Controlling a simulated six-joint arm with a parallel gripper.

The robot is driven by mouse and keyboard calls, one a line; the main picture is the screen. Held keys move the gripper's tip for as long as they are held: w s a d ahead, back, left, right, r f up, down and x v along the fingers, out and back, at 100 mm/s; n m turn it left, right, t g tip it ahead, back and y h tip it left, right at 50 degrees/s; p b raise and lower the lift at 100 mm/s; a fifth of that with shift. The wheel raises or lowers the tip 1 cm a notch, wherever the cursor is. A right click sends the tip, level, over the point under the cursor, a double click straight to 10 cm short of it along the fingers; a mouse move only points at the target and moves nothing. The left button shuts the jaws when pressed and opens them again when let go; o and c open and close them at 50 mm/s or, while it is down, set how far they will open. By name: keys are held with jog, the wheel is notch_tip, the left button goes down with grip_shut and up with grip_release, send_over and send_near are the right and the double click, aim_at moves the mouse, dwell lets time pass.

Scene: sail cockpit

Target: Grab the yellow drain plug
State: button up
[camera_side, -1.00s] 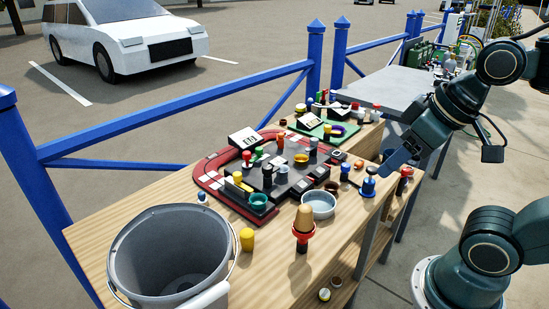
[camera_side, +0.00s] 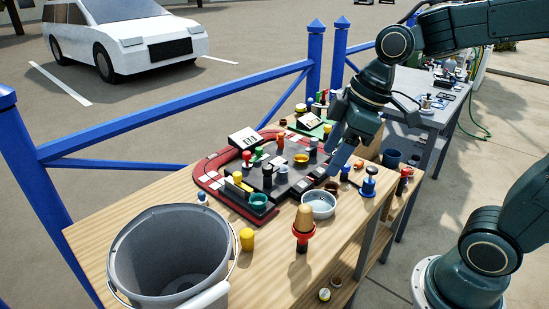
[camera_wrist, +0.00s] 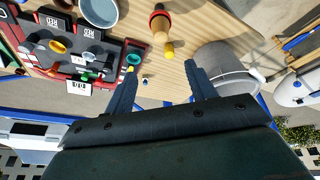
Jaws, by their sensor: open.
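A yellow plug-like cylinder (camera_side: 247,240) stands on the wooden bench between the grey bucket and an orange-red cone-topped piece. It also shows in the wrist view (camera_wrist: 169,51), near the cone-topped piece and beyond my fingertips. A second small yellow piece (camera_side: 238,178) is on the dark panel; I cannot tell for certain which one is the drain plug. My gripper (camera_wrist: 160,68) is open with nothing between its fingers. In the side view my gripper (camera_side: 343,158) is above the panel's right end, well away from the yellow cylinder.
The grey bucket (camera_side: 130,262) stands at the bench's near left. The red-edged dark panel (camera_side: 205,180) carries several knobs. The cone-topped piece (camera_side: 304,222) and a pale bowl (camera_side: 331,207) stand right of the cylinder. A blue-topped piece (camera_side: 369,184) is farther right. A blue railing (camera_side: 180,110) runs behind.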

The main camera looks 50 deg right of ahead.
jog(key=w+a+f+n+g+y, duration=0.2)
jog(key=w+f+n, duration=0.35)
jog(key=w, duration=0.25)
jog(key=n+g+y, duration=0.2)
jog(key=n, duration=0.3)
send_near(248, 231)
jog(key=shift+s+d+r, duration=0.25)
jog(key=shift+d+r, duration=0.2)
jog(key=shift+f, duration=0.1)
jog(key=x, duration=0.8)
jog(key=shift+w+a+f, duration=0.1)
jog(key=shift+a, duration=0.1)
jog(key=shift+w+x, duration=0.15)
jog(key=shift+x, duration=1.2)
jog(key=shift+w+x, duration=0.1)
jog(key=shift+x, duration=1.2)
jog(key=shift+a, duration=0.1)
